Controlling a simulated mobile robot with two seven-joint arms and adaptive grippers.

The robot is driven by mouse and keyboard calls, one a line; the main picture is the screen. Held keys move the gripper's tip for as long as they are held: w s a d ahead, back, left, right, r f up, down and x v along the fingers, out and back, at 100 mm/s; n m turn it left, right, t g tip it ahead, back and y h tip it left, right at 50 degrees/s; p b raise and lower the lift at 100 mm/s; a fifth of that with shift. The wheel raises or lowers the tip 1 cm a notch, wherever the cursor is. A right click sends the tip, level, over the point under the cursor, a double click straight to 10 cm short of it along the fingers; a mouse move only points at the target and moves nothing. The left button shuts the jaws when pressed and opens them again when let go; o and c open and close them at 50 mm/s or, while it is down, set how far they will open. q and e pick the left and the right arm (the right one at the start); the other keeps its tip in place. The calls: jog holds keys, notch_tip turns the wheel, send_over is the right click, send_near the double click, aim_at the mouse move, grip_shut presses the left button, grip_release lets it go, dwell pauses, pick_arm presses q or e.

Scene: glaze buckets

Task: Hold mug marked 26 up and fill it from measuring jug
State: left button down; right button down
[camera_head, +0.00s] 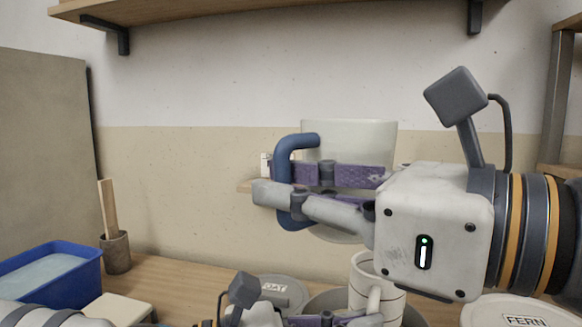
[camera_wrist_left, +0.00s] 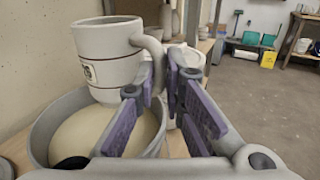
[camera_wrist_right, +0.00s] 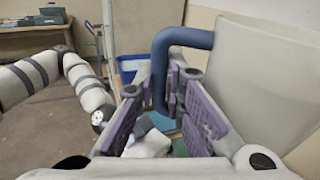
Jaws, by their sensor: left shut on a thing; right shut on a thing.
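The measuring jug (camera_head: 348,135) is pale and translucent with a blue handle (camera_head: 284,172). My right gripper (camera_head: 277,184) is shut on that handle and holds the jug raised, roughly upright. In the right wrist view the jug wall (camera_wrist_right: 275,75) is at the right. A cream mug (camera_head: 362,268) with dark bands is below the jug in the head view. My left gripper (camera_wrist_left: 168,62) is shut on the mug's handle, and the mug (camera_wrist_left: 105,50) looks upright. Its label is partly cut off, so its number is not fully readable. The insides of mug and jug are hidden.
A grey bucket (camera_wrist_left: 42,135) of beige glaze is below the mug. Lids marked OAT (camera_head: 290,284) and FERN (camera_head: 540,307) are on the bench. A blue tub (camera_head: 75,283) and a tool pot (camera_head: 116,254) are at left. A shelf (camera_head: 220,8) runs overhead.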

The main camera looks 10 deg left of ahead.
jog(key=shift+f, duration=0.3)
jog(key=shift+s+a+r+m+t+y, duration=0.15)
jog(key=shift+s+r+m, duration=0.05)
jog(key=shift+r+m, duration=0.5)
jog(key=shift+s+a+r+m+t+y, duration=0.1)
jog(key=shift+s+r+m+t+y, duration=0.1)
jog(key=shift+r+m, duration=0.5)
jog(key=shift+f+m, duration=0.2)
jog(key=shift+m, duration=0.1)
